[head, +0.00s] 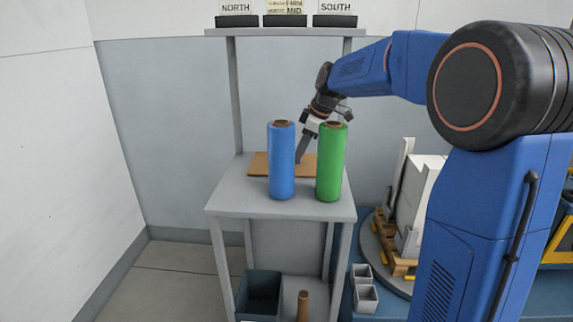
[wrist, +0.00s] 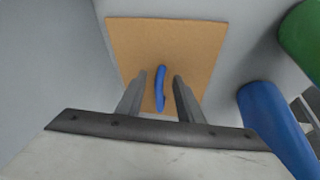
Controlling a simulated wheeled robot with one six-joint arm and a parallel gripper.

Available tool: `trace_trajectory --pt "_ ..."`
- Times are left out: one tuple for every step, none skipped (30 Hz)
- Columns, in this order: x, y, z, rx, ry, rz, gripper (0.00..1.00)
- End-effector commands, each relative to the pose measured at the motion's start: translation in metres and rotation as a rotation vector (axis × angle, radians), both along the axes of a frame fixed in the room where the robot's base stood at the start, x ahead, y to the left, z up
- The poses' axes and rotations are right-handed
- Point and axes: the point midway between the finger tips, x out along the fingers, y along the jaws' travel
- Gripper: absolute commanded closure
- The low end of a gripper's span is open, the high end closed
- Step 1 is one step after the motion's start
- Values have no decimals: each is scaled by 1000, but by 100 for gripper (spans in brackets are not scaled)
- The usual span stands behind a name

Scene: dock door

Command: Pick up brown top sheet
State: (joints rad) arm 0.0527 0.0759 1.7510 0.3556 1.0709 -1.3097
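The brown top sheet (head: 258,165) lies flat on the grey table behind the blue and green rolls. In the head view my gripper (head: 301,158) reaches down between the two rolls from behind. The rolls hide part of the sheet and the fingertips there.
A blue roll (head: 281,160) and a green roll (head: 331,162) stand upright at the front of the table (head: 232,198). A shelf (head: 285,32) with NORTH, MID and SOUTH signs is above. A dark bin (head: 259,292) sits below. Stacked white boxes (head: 418,190) stand right.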

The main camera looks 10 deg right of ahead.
Motion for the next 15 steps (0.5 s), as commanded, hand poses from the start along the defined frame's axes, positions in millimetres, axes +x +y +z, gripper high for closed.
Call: trace_trajectory --pt "0 0 0 0 0 0 66" --pt "0 0 0 0 0 0 66" --pt "0 0 0 0 0 0 66" --pt "0 0 0 0 0 0 66" --pt "0 0 0 0 0 0 74" --pt "0 0 0 0 0 0 83" --pt "0 0 0 0 0 0 90" --pt "0 0 0 0 0 0 98" --pt "0 0 0 0 0 0 100" --pt "0 0 0 0 0 0 100" --pt "0 0 0 0 0 0 100" --pt "0 0 1 0 -1 0 100" --pt "0 0 1 0 -1 0 100" --pt "0 0 1 0 -1 0 100" --pt "0 0 1 0 -1 0 100"
